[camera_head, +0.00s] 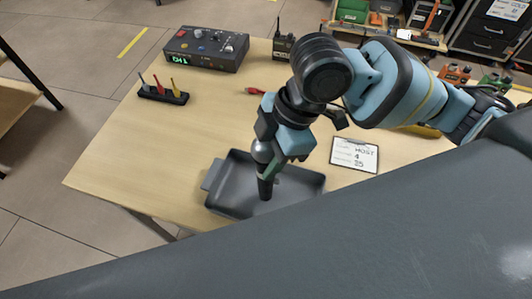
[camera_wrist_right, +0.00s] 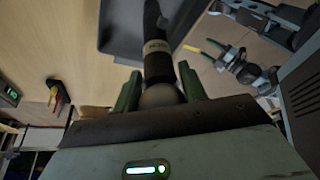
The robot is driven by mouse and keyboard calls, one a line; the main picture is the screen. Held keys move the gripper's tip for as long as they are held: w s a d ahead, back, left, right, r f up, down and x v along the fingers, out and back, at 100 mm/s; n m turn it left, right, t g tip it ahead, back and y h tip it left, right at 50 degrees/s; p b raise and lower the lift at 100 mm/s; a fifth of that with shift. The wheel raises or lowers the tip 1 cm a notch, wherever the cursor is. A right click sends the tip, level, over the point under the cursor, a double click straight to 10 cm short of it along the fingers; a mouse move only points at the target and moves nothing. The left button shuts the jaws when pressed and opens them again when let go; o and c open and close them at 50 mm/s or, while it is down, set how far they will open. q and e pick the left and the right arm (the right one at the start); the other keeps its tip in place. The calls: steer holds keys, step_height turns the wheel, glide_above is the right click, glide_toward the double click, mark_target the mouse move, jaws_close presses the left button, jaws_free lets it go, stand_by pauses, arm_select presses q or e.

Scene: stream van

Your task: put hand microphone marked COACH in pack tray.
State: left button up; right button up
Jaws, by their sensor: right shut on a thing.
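The hand microphone has a silver ball head (camera_head: 262,152) and a dark handle pointing down. My right gripper (camera_head: 269,147) is shut on it near the head, over the grey pack tray (camera_head: 302,184). I cannot tell whether the handle touches the tray floor. What looks like my left gripper (camera_wrist_right: 222,52) shows at the right of the wrist view, its jaws unclear.
A clipboard marked HOST (camera_head: 354,154) lies right of the tray. A control box with green digits (camera_head: 206,48), a small rack with coloured pieces (camera_head: 163,94), a radio (camera_head: 283,46) and a red-ended item (camera_head: 255,91) lie farther back.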

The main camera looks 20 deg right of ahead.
steer(key=shift+f, duration=0.3)
steer(key=shift+r, duration=0.1)
arm_select(q)
steer(key=shift+w, duration=0.1)
arm_select(e)
steer(key=o, duration=1.1)
steer(key=shift+f, duration=0.2)
steer(key=shift+r, duration=0.3)
arm_select(q)
steer(key=shift+w+a+r+t+p, duration=0.1)
steer(key=shift+w+r+t+p, duration=0.05)
steer(key=shift+w+r+p, duration=0.35)
steer(key=shift+w+r+t+p, duration=0.15)
steer(key=shift+r+p, duration=0.15)
steer(key=shift+r, duration=0.25)
arm_select(e)
steer(key=v, duration=1.1)
steer(key=shift+d+r, duration=0.1)
steer(key=shift+r, duration=0.25)
